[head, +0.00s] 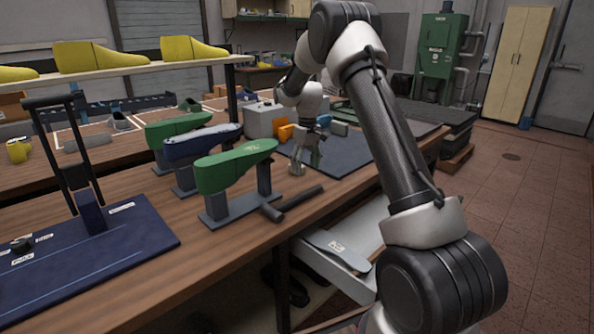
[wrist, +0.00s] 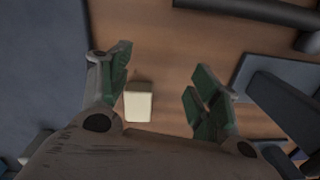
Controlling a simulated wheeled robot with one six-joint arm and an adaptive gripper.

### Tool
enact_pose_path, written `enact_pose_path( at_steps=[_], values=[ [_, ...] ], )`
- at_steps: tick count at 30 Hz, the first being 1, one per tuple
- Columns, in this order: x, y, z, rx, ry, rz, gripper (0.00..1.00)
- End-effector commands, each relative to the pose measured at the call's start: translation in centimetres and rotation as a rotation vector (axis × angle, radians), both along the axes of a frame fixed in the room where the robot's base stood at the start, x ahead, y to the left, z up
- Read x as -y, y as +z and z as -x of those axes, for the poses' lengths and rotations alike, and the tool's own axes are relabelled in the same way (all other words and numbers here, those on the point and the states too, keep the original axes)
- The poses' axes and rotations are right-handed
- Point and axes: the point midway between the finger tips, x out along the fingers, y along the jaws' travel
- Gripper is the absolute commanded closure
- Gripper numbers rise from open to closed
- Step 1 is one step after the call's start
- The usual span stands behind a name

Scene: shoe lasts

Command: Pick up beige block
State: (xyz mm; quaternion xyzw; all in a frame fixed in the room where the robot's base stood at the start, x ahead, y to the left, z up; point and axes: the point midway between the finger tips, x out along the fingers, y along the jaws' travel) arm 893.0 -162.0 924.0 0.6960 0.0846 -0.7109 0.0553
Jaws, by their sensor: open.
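The beige block (wrist: 138,101) sits on the wooden tabletop in the wrist view. It lies between my gripper's green finger pads, closer to the left one, with a gap to the right one. My gripper (wrist: 158,84) is open and empty, pointing down over the table. In the head view my gripper (head: 302,158) is low above the bench, and a small beige shape (head: 297,170), likely the block, shows under its fingers. I cannot tell the exact height of the fingertips over the block.
A black-handled hammer (head: 293,203) lies in front of my gripper. A green shoe last (head: 236,166) on a grey stand is to the left. A dark blue mat (head: 345,155) lies to the right. Orange and grey blocks stand behind.

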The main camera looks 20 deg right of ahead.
Motion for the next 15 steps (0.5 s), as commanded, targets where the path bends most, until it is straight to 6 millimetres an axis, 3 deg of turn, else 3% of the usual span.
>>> enact_pose_path(
  at_steps=[1,3,6,15],
  values=[
    [0.0,-0.4,-2.4,0.028,0.027,-0.002,0.38],
    [0.0,1.1,-5.0,0.083,0.069,-0.002,0.38],
    [0.0,3.8,-7.4,0.152,0.13,0.001,0.38],
    [-0.1,1.0,-7.2,0.143,0.187,0.002,0.38]
  ],
)
